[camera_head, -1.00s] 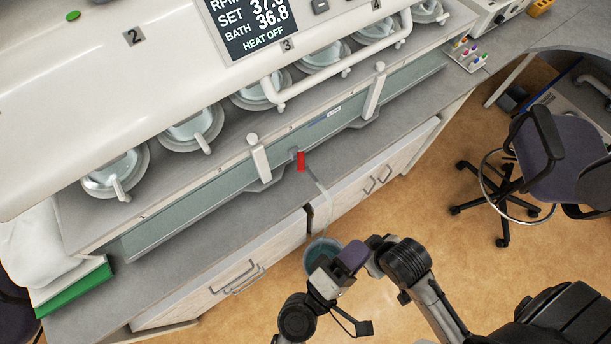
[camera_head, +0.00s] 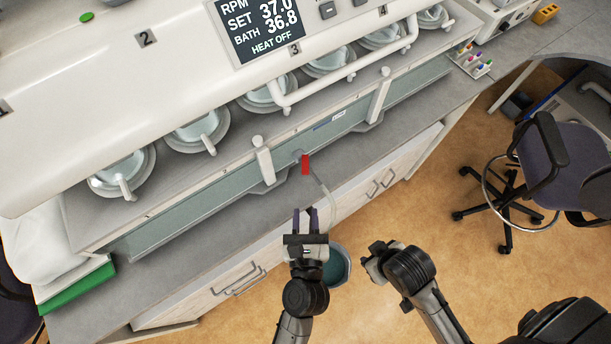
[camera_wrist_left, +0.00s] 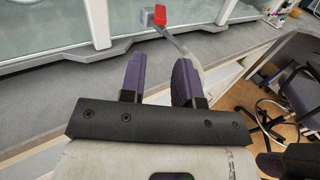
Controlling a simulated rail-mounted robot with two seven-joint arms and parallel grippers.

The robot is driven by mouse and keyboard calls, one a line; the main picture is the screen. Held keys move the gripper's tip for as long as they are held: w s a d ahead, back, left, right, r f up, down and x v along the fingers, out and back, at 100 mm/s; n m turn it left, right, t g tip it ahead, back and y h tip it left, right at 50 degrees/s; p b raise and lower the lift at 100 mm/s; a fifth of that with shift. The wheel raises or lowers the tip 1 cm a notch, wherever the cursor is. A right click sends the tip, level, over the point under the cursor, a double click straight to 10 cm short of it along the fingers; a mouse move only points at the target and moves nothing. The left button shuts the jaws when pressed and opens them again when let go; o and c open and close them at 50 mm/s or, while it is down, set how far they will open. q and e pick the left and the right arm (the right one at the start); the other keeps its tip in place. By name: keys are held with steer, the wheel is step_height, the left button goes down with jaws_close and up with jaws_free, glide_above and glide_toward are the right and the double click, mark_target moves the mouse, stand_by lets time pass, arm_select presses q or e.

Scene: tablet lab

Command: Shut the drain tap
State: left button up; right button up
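The drain tap has a red lever (camera_head: 305,165) on the front of the long grey-green bath (camera_head: 214,195). In the head view the lever hangs down along the bath's front, and a pale hose (camera_head: 323,190) runs down from the tap. The lever also shows at the top of the left wrist view (camera_wrist_left: 160,15), beyond the fingertips. My left gripper (camera_head: 306,211) is open and empty, below the tap and apart from it, its fingers pointing toward the bench. My right gripper (camera_head: 370,262) is at the lower middle; its fingers cannot be made out.
A teal bucket (camera_head: 337,266) stands on the floor behind my left wrist. The grey bench (camera_head: 232,226) runs above pale cabinets with handles. White clamps (camera_head: 264,160) stand along the bath's front. An office chair (camera_head: 556,165) stands at right.

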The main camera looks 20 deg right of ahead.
mark_target(305, 174)
arm_select(q)
steer(key=x, duration=0.9)
steer(key=shift+w+d, duration=0.1)
steer(key=shift+w, duration=0.2)
steer(key=shift+c, duration=0.2)
steer(key=shift+r, duration=0.1)
jaws_close()
